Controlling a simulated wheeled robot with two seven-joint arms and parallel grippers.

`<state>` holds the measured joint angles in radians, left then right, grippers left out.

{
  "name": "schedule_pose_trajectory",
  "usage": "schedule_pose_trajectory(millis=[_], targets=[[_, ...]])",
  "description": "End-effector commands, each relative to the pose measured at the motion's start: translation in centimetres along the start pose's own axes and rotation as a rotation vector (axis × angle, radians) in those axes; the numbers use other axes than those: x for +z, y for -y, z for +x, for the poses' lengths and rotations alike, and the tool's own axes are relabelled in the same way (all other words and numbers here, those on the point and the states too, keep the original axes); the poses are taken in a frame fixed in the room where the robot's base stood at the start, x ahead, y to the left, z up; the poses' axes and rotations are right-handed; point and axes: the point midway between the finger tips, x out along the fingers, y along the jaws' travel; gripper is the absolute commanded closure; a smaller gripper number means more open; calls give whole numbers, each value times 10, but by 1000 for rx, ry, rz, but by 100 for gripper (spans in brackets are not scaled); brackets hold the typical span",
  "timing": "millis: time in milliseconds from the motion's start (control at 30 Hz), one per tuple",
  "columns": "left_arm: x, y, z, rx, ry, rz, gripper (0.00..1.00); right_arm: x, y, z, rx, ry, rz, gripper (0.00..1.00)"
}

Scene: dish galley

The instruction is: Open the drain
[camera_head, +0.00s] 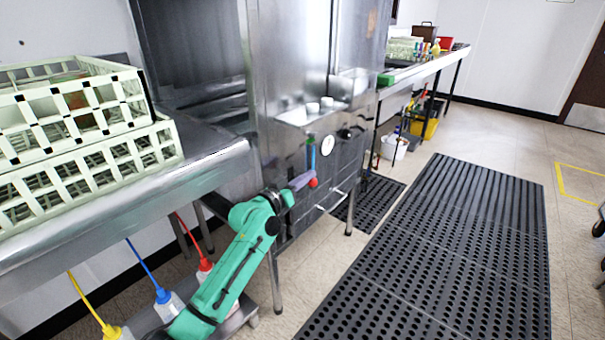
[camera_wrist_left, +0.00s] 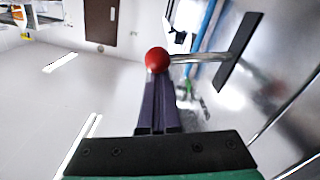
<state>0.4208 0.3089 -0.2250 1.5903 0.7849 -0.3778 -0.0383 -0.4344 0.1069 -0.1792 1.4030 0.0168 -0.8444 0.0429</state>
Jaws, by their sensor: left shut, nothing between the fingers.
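The drain lever is a metal rod with a red ball knob (camera_head: 313,183) on the front of the steel dishwasher (camera_head: 290,70). In the left wrist view the red knob (camera_wrist_left: 157,60) sits just beyond my fingertips, and its rod (camera_wrist_left: 198,57) runs right to a dark bar (camera_wrist_left: 240,50). My left gripper (camera_head: 303,180) reaches to the knob from the left, fingers shut together and empty. In the left wrist view the shut fingers (camera_wrist_left: 158,84) point at the knob; I cannot tell whether they touch it. My right gripper is out of view.
A steel counter (camera_head: 120,195) with stacked pale racks (camera_head: 90,160) lies at the left. Bottles with blue, red and yellow tubes stand below it. A black rubber mat (camera_head: 440,250) covers the floor at right. A white bucket (camera_head: 394,147) stands beyond the machine.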

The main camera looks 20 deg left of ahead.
Motion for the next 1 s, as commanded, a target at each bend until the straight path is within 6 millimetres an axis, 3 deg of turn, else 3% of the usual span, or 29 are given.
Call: schedule_pose_trajectory(millis=[400,700,1000], targets=[[39,5,-1,3,5,387,100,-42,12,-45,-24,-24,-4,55],[56,12,-1,5,2,622,100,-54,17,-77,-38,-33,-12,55],[65,16,-1,7,2,749,100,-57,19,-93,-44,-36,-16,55]])
